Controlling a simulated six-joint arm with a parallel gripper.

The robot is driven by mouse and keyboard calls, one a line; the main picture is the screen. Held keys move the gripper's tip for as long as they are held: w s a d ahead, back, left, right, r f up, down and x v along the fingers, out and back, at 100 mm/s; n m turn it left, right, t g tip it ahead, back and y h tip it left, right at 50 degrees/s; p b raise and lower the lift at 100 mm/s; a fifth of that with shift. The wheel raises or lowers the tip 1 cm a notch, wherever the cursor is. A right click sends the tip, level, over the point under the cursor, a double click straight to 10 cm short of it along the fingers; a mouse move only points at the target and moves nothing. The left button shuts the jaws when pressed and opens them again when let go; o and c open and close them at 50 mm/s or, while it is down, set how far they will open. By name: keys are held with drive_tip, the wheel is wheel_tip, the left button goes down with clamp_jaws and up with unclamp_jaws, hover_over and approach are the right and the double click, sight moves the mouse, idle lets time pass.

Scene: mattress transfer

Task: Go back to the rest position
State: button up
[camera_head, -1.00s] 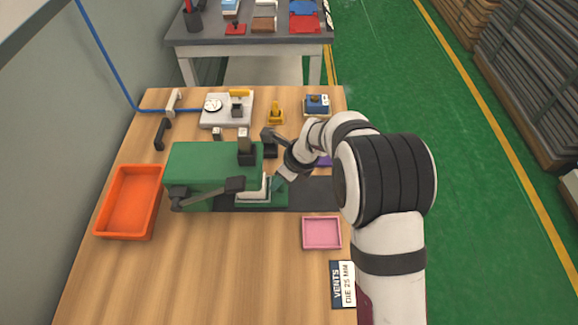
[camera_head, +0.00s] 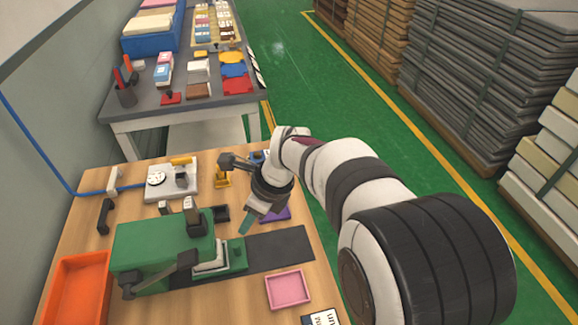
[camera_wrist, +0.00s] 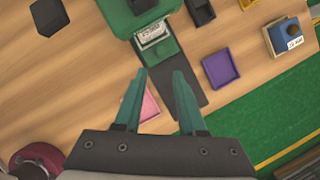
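My gripper (camera_head: 247,224) is raised over the workbench near the green machine's dark mat. In the wrist view its two teal fingers (camera_wrist: 158,98) stand apart with nothing between them, so it is open and empty. The green machine (camera_head: 165,245) sits on the wooden bench to the left of my gripper. In the wrist view the machine (camera_wrist: 155,42) is at the top, with a light block in its front seat. My arm reaches in from the right of the head view.
An orange bin (camera_head: 78,290) stands left of the machine and a pink tray (camera_head: 288,289) in front of the mat. A purple tray (camera_wrist: 220,69) and a blue device (camera_wrist: 289,37) lie beyond. Stacked mattresses (camera_head: 460,70) stand across the green floor (camera_head: 320,85).

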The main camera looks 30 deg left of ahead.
drive_tip(key=s+d+r+n+h, duration=0.1)
drive_tip(key=s+d+r+n, duration=0.1)
drive_tip(key=d, duration=0.7)
drive_tip(key=s+d+r+n+t, duration=0.1)
drive_tip(key=d+r+n, duration=0.1)
drive_tip(key=d, duration=0.7)
drive_tip(key=s+d+r+n+h, duration=0.1)
drive_tip(key=s+d+r+n, duration=0.15)
drive_tip(key=d, duration=0.65)
drive_tip(key=s+d+f+n, duration=0.2)
drive_tip(key=s+d+n, duration=0.1)
drive_tip(key=s+d, duration=0.5)
drive_tip(key=shift+s+n+h, duration=0.3)
drive_tip(key=shift+s+n, duration=0.05)
drive_tip(key=shift+s, duration=0.3)
